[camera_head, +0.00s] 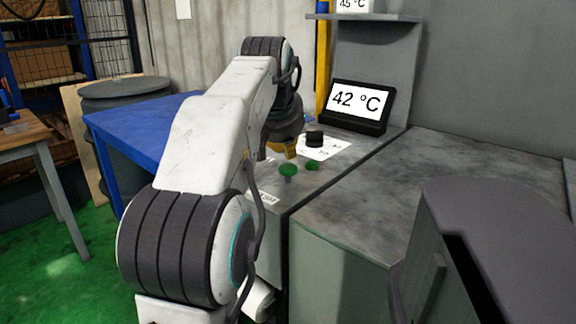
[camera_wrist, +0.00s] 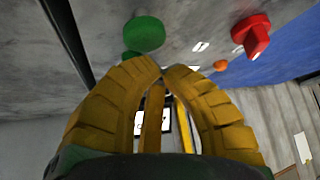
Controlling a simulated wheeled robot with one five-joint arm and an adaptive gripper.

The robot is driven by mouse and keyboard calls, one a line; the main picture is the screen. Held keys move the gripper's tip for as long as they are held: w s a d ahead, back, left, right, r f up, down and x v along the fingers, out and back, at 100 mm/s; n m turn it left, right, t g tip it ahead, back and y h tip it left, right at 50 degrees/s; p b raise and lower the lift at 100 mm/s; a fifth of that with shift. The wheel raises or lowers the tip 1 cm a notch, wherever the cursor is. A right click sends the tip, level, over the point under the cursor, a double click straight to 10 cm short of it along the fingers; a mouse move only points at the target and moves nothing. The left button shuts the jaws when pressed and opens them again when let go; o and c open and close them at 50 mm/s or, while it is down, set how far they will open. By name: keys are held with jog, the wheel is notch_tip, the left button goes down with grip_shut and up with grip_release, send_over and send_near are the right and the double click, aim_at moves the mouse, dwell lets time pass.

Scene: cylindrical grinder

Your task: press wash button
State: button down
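Two green mushroom buttons stand on the grey cabinet top (camera_head: 340,187): a nearer one (camera_head: 288,170) and a smaller-looking one (camera_head: 312,164). In the wrist view, a large green button (camera_wrist: 145,34) and a second green one (camera_wrist: 131,56) lie ahead of the fingertips, left of centre. I cannot tell which is the wash button. My gripper (camera_wrist: 165,70) has yellow fingers with tips together and nothing between them. In the head view it is partly hidden behind my arm, beside the green buttons.
A display reading 42 °C (camera_head: 359,101) stands at the back of the cabinet. A black knob (camera_head: 314,138) and a white sheet (camera_head: 330,149) are near the buttons. A blue table (camera_head: 140,122) adjoins on the left. A grey machine housing (camera_head: 500,225) is front right.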

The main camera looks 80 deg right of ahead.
aim_at(286, 163)
jog(key=shift+f+b, duration=0.75)
jog(key=shift+f, duration=0.4)
dwell(1.3)
jog(key=shift+r, duration=0.15)
jog(key=shift+r+p, duration=1)
jog(key=shift+p, duration=0.2)
notch_tip(286, 163, up, 5)
jog(key=p, duration=0.5)
dwell(0.9)
